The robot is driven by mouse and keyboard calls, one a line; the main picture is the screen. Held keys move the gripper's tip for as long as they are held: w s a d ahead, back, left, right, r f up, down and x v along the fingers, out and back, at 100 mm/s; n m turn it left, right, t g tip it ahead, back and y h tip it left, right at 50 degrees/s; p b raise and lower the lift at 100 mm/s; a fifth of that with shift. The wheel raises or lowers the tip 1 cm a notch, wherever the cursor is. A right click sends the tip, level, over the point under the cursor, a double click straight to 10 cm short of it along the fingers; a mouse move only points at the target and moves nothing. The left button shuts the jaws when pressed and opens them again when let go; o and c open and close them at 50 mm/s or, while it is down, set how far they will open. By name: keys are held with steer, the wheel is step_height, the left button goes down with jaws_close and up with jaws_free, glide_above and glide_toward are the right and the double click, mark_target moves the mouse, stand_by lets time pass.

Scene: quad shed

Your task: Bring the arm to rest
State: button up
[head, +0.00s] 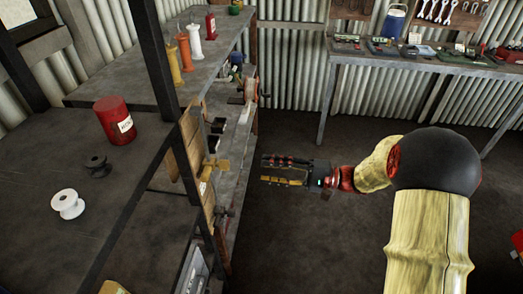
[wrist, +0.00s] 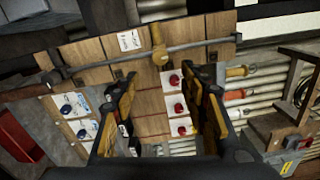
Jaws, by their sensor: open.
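My gripper (head: 264,171) is at the end of my arm in the middle of the head view. It points left toward a wooden panel at the edge of the left bench, with floor showing below it. In the wrist view my gripper (wrist: 164,77) has its two black and yellow fingers spread apart, with nothing held between them. Beyond the fingers is the wooden panel (wrist: 150,103), with a grey bar across it and a yellow handle (wrist: 159,46) on the bar. Red knobs (wrist: 175,82) and blue knobs (wrist: 67,109) are on white plates.
A dark shelf (head: 45,160) at the left holds a red can (head: 114,120), a white spool (head: 67,204) and a black spool (head: 98,167). A dark post stands before the left bench. A tool bench (head: 430,62) stands along the back wall. The floor (head: 310,225) around my arm looks clear.

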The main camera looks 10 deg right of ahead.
steer(key=s+f+m+g+h, duration=0.3)
steer(key=s+f, duration=0.3)
steer(key=f, duration=0.2)
steer(key=s+d+f+n+g+h, duration=0.15)
steer(key=s+g+h, duration=0.35)
steer(key=s, duration=0.5)
steer(key=s+d+r+n+t+h, duration=0.4)
steer(key=s+d+r+h, duration=0.1)
steer(key=r+h, duration=0.3)
step_height(320, 180, up, 8)
steer(key=s+a+n+t+h, duration=0.1)
steer(key=s+a+n+t, duration=0.1)
steer(key=n+t, duration=0.1)
steer(key=shift+a, duration=0.4)
